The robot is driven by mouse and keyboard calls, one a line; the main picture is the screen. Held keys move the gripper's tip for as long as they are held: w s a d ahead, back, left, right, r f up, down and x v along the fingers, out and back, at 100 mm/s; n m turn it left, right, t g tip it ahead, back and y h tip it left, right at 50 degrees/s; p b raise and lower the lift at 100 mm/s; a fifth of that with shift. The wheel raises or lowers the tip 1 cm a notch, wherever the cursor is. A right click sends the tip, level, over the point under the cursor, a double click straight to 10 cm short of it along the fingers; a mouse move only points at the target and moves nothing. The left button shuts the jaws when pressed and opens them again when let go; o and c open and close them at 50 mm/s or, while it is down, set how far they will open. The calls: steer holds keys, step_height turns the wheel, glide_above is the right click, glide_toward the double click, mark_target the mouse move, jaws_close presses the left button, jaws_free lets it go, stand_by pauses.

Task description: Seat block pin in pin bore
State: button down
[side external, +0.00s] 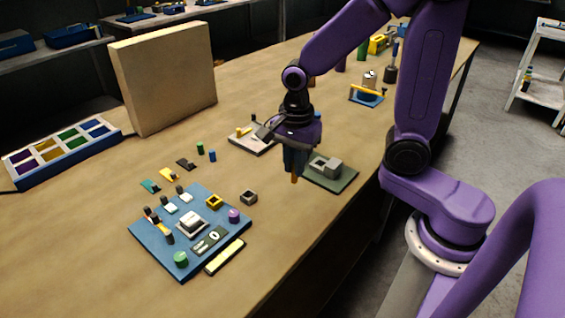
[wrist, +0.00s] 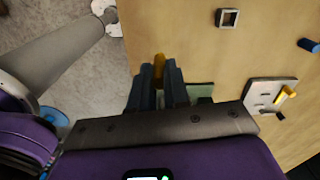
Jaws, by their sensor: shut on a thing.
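My gripper (side external: 294,172) points down and is shut on an orange-brown block pin (side external: 294,180), whose lower end sticks out below the fingers. In the wrist view the pin (wrist: 159,62) shows between the two dark fingertips (wrist: 159,75). A grey stepped block (side external: 325,166) sits on a green plate (side external: 340,184). In the side view the pin appears just left of this block, over the plate's left edge; its height is hard to judge. The green plate (wrist: 201,90) is partly hidden behind my gripper in the wrist view. I cannot make out the pin bore.
A small grey square ring (side external: 249,197) lies on the table, left of the green plate. A blue board (side external: 150,232) with several parts stands at the front left. A pale plate (side external: 262,150) with a yellow handle lies behind my gripper. The table's front edge is close.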

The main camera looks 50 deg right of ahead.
steer(key=shift+a+r, duration=0.25)
steer(key=shift+a, duration=0.05)
steer(key=w+a+r+m, duration=0.2)
steer(key=w+a+m, duration=0.2)
steer(key=a+m, duration=0.15)
glide_toward(200, 215)
steer(key=shift+n, duration=0.45)
steer(key=d, duration=0.2)
steer(key=s+d, duration=0.1)
steer(key=d, duration=0.1)
steer(key=shift+d+f, duration=0.15)
steer(key=shift+d, duration=0.2)
steer(key=shift+w+f, duration=0.15)
steer(key=shift+f, duration=0.8)
steer(key=shift+w+f, duration=0.1)
steer(key=shift+f, duration=0.85)
steer(key=shift+a+f, duration=0.1)
steer(key=shift+f, duration=0.05)
steer(key=c, duration=1.1)
jaws_free()
